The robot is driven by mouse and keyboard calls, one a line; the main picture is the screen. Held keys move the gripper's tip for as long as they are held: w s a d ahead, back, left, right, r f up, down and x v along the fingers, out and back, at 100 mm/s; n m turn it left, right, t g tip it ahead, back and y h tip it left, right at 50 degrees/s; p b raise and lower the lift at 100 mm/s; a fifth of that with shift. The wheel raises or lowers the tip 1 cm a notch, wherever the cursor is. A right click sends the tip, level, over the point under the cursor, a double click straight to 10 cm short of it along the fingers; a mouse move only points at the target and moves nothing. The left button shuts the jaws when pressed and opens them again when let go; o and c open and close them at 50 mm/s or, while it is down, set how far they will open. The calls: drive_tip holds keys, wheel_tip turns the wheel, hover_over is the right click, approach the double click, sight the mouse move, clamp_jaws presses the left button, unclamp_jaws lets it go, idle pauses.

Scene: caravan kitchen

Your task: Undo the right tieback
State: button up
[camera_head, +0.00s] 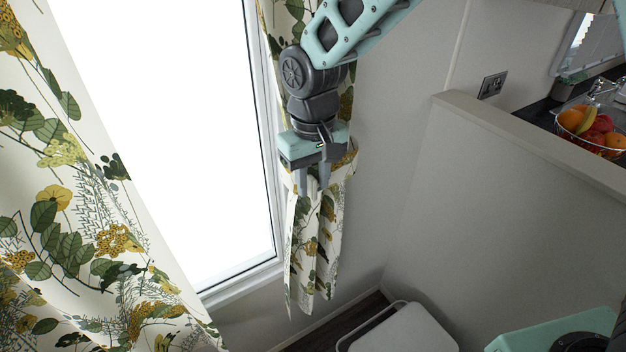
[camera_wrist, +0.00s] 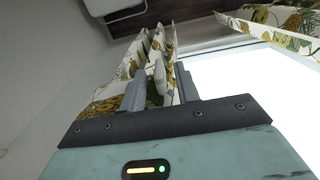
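The right curtain (camera_head: 312,250), white with green and yellow leaves, hangs gathered beside the window. My gripper (camera_head: 313,186) points down in front of it, at the gathered part. Its fingers are apart. In the wrist view, my gripper (camera_wrist: 161,74) has folds of the right curtain (camera_wrist: 107,103) around and beyond the fingers. A pale, rounded piece (camera_wrist: 159,76) shows between the fingers; it may be part of the tieback. I cannot tell whether the fingers touch it. Most of the tieback is hidden behind my gripper.
The bright window (camera_head: 205,130) is left of the gripper, with the left curtain (camera_head: 70,210) further left. A partition wall (camera_head: 500,190) stands at right, with a fruit basket (camera_head: 592,130) on the counter behind it. A pale-topped item (camera_head: 400,330) stands low on the floor.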

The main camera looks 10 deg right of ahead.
drive_tip(key=shift+f, duration=0.85)
clamp_jaws()
